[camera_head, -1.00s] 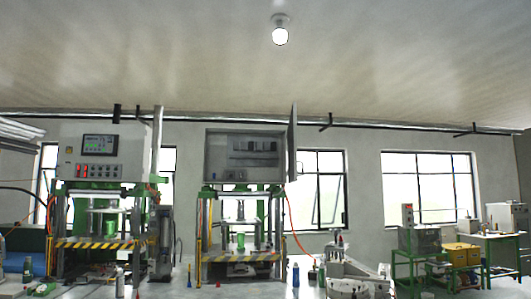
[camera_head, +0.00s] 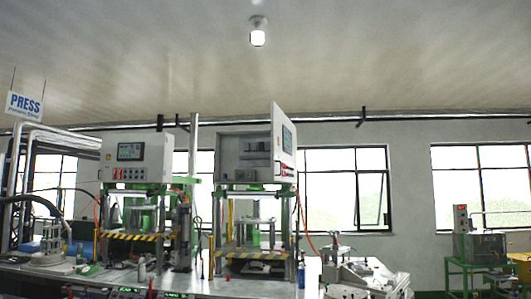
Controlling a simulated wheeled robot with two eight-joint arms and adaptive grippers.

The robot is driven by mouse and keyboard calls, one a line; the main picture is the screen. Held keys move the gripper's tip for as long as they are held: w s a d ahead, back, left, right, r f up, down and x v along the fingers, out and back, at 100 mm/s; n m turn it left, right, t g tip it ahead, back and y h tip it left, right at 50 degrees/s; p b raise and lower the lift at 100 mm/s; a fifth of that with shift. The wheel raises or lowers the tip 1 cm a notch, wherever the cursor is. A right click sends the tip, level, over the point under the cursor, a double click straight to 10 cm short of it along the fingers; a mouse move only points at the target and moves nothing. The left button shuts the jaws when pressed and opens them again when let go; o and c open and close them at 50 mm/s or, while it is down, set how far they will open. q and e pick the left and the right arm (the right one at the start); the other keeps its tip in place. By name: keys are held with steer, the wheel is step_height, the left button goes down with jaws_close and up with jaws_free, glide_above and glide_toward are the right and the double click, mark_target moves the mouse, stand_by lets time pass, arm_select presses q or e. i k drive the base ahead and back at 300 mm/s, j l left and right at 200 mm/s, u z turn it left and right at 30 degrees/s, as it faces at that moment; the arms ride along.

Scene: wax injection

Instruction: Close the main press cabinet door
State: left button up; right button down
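The main press (camera_head: 250,230) stands in the middle, with its grey control cabinet (camera_head: 242,170) on top. The cabinet is open at the front, and dark components show inside. Its door (camera_head: 281,112) is a pale panel on the right side of the cabinet, swung out and standing open. The door's outer face, with a small screen and buttons, is seen at a steep angle. Neither of my grippers is in view.
A second press with a closed control box (camera_head: 137,158) stands to the left. A long bench (camera_head: 215,285) runs beneath both presses, with bottles and small items on it. Machines crowd the bench at right. A green-framed table (camera_head: 475,262) stands farther right.

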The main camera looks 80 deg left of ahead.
mark_target(283, 132)
steer(key=i+j+u, duration=0.25)
steer(key=u, duration=0.2)
steer(key=i+j+u, duration=0.1)
steer(key=i+u, duration=0.65)
steer(key=u, duration=0.2)
steer(key=i+u, duration=0.45)
steer(key=i+l+u, duration=0.2)
steer(key=u, duration=0.25)
steer(key=i+j+u, duration=0.2)
steer(key=i+u, duration=0.2)
steer(key=i, duration=0.2)
steer(key=i+u, duration=0.4)
steer(key=i, duration=0.2)
